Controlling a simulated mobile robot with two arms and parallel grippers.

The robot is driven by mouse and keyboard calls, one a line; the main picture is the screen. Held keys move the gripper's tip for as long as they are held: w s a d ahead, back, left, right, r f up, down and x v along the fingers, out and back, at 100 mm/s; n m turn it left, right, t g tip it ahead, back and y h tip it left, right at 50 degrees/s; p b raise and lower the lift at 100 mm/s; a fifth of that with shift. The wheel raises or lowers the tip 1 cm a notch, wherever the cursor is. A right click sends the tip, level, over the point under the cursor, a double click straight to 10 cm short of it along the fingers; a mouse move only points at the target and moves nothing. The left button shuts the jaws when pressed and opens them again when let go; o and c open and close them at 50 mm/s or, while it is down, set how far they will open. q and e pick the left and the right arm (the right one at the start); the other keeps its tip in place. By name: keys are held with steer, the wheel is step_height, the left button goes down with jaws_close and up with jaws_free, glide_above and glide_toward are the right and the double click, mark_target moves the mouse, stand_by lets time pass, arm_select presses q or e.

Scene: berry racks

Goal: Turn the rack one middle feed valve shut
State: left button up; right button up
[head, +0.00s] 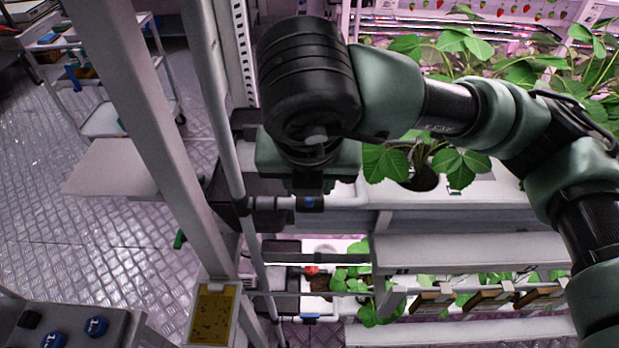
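A feed pipe with a black fitting and a small blue part (309,203), which looks like a valve handle, runs across the rack at its middle level. My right arm comes in from the right and reaches across the rack. Its gripper (309,186) is at the blue part, with the wrist just above it. The dark wrist and gripper body cover most of the fingers and the valve, so I cannot tell whether the fingers touch or grip it. Another small blue part (310,318) shows on a lower pipe. My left gripper is not in view.
White rack posts and a grey pipe stand just left of the valve. Strawberry plants (452,160) fill the upper trough at right. A yellow sticky card (212,314) hangs at the bottom. A cart (105,115) stands at upper left; metal floor (100,225) there is open.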

steer(key=v, duration=0.7)
steer(key=shift+s+r+b, duration=0.2)
steer(key=shift+r+b, duration=0.2)
steer(key=shift+b, duration=0.05)
